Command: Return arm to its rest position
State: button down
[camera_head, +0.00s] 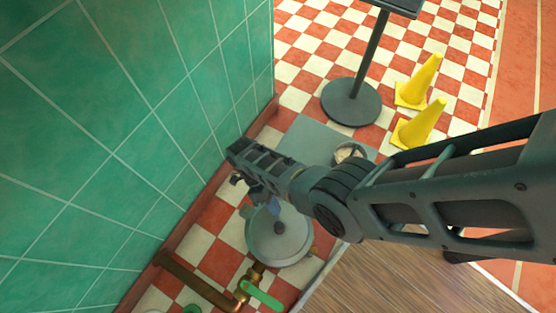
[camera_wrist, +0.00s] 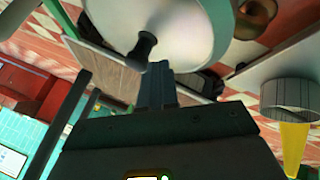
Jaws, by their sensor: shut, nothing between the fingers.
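My arm reaches in from the right of the head view. My gripper (camera_wrist: 155,82) shows in the wrist view with its dark fingers together and nothing between them. In the head view my gripper (camera_head: 262,200) is small and partly hidden by the arm's wrist. It is just above or beside a round grey metal lid or pan (camera_head: 270,248) with a dark knob (camera_head: 278,228). The lid (camera_wrist: 190,30) and its knob (camera_wrist: 143,48) fill the top of the wrist view, close to the fingers. I cannot tell whether they touch.
A green tiled wall (camera_head: 100,120) stands close on the left. A brass pipe (camera_head: 185,278) with a green lever (camera_head: 262,295) is below. A white-topped round container (camera_head: 348,152), black stand (camera_head: 350,103) and yellow cones (camera_head: 420,124) are beyond.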

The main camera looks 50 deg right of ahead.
jog(key=v, duration=0.3)
jog(key=shift+w+r+p, duration=0.2)
jog(key=shift+r+p, duration=0.1)
jog(key=shift+p, duration=0.05)
jog(key=shift+d, duration=0.1)
